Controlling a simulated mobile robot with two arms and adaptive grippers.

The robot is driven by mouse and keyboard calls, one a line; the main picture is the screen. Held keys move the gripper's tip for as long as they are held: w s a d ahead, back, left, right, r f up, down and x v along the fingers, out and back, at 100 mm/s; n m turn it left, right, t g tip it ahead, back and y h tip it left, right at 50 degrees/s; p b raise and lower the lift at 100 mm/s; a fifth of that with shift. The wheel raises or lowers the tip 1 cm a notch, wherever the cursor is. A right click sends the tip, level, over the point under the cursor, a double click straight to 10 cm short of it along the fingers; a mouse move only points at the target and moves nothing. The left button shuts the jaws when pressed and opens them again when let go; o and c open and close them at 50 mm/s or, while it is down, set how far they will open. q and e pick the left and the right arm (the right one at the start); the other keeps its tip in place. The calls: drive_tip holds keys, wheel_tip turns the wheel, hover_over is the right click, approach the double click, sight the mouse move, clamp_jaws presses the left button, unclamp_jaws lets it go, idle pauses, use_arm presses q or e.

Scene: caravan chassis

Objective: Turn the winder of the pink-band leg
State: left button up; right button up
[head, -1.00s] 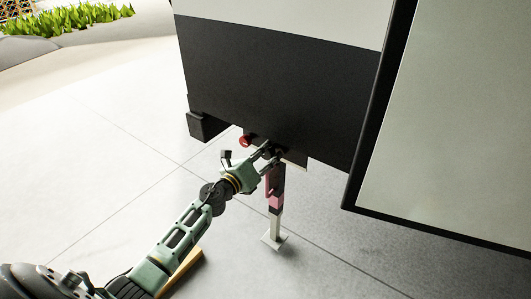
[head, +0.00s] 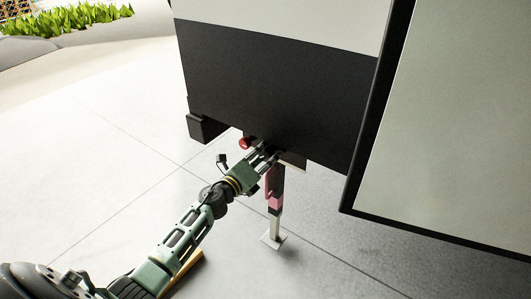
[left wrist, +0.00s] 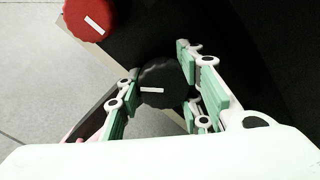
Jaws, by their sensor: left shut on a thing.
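The pink-band leg (head: 275,198) stands upright below the dark lower edge of the caravan, its foot on the floor. In the left wrist view a round black winder knob (left wrist: 165,88) with a white mark sits between the fingers of my left gripper (left wrist: 158,76). The gripper is shut on this knob. In the head view my left gripper (head: 268,155) reaches to the caravan's edge just above the leg, and its fingers largely hide the knob. My right gripper is not in view.
A red knob (head: 245,143) sits just left of my left gripper; it also shows in the left wrist view (left wrist: 90,18). The dark caravan wall (head: 280,90) rises behind, and a large pale panel (head: 450,120) with a black frame stands at right. The floor at left is clear.

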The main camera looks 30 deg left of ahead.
use_arm(q)
drive_tip(key=shift+f+n, duration=0.1)
drive_tip(key=shift+n, duration=0.5)
drive_tip(key=n+p, duration=0.2)
drive_tip(key=n, duration=0.2)
drive_tip(key=shift+s+f, duration=0.1)
drive_tip(key=shift+d+n, duration=0.1)
drive_tip(key=shift+n, duration=0.5)
drive_tip(key=n+p, duration=0.1)
drive_tip(key=n, duration=0.1)
drive_tip(key=shift+n+p, duration=0.3)
drive_tip(key=shift+d+f+n, duration=0.1)
drive_tip(key=shift+f+n, duration=0.1)
drive_tip(key=shift+n, duration=0.4)
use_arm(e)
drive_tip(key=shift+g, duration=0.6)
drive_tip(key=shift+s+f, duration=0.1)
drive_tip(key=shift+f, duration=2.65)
use_arm(q)
drive_tip(key=o, duration=1.1)
drive_tip(key=shift+r, duration=0.15)
